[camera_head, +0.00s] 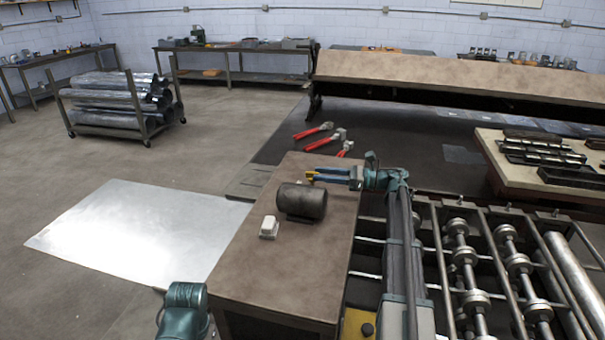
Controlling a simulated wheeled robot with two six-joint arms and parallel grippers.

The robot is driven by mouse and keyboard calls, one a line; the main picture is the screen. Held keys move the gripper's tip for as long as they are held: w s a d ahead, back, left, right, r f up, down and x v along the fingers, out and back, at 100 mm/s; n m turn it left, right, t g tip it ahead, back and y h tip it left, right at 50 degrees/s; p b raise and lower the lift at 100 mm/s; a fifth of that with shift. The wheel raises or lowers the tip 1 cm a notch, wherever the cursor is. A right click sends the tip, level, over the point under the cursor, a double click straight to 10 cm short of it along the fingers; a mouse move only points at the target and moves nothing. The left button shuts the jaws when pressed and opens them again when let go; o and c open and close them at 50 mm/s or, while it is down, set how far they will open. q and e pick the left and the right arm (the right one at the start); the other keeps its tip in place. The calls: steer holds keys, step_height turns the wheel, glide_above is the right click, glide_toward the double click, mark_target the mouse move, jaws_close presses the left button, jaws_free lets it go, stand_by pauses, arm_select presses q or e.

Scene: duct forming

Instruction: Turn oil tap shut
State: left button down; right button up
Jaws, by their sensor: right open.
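A dark metal cylinder (302,202) lies on its side on the brown-topped bench (270,275). A small yellowish part (308,181) shows at its back edge, right by my right fingertips; I cannot tell for sure whether it is the oil tap. My right gripper (318,177) has blue fingers, is open and points left just behind the cylinder. Whether its fingers touch or surround the yellowish part is too small to tell. Of my left arm, only a teal link shows at the bottom left; its gripper is out of view.
A small white block (269,227) sits left of the cylinder. Red-handled tools (324,142) lie beyond the bench. A roller machine (470,270) stands close on the right. A shiny metal sheet (135,235) lies on the left. The near part of the bench top is clear.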

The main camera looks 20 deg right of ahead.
steer(key=x, duration=0.6)
steer(key=shift+w+a, duration=0.15)
steer(key=shift+a, duration=0.15)
jaws_close()
